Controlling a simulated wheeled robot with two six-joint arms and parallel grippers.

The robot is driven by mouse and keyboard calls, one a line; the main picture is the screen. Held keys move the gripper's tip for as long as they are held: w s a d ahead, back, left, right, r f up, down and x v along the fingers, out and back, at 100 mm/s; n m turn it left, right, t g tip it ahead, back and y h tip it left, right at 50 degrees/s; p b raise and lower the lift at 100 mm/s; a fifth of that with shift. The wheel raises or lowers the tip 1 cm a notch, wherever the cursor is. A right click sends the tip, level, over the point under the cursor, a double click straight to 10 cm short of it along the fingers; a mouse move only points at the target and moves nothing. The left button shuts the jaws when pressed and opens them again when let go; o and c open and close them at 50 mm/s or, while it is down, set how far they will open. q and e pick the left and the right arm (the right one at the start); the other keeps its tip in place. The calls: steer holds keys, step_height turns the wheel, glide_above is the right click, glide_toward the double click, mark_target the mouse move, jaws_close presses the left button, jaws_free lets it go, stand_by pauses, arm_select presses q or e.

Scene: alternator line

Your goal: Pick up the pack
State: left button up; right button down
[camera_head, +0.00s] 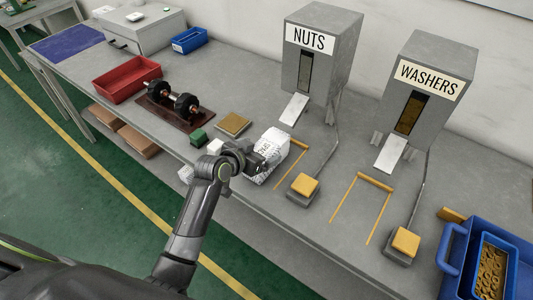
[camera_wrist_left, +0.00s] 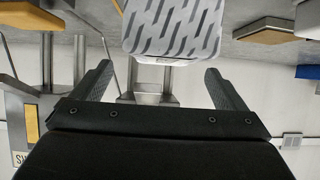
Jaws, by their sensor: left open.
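The pack (camera_head: 274,141) is a white bag with dark print, standing on the grey bench in front of the nuts dispenser. My left gripper (camera_head: 258,161) is at its near left side and covers part of it. In the left wrist view, the pack (camera_wrist_left: 174,28) shows a grey and white striped face at the top centre. There, my left gripper (camera_wrist_left: 160,78) has its two fingers spread wide, with the pack ahead of the gap and nothing held. I cannot tell whether a finger touches the pack. My right gripper is not in view.
The nuts dispenser (camera_head: 325,55) and washers dispenser (camera_head: 424,80) stand behind, with yellow-topped pedals (camera_head: 304,186) in front. A yellow-topped block (camera_head: 233,123), a green box (camera_head: 198,137) and a red tray (camera_head: 128,78) lie left. A blue tote (camera_head: 457,246) is at right.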

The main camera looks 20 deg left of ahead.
mark_target(266, 145)
arm_select(q)
steer(key=shift+w+d+f+p, duration=0.1)
steer(key=shift+w+f+p, duration=0.2)
steer(key=shift+w, duration=0.25)
steer(key=shift+p+x, duration=0.55)
steer(key=shift+x, duration=1.5)
steer(key=shift+c, duration=0.4)
steer(key=c, duration=1.9)
steer(key=shift+w+r, duration=0.1)
steer(key=shift+r, duration=0.05)
steer(key=shift+c, duration=0.2)
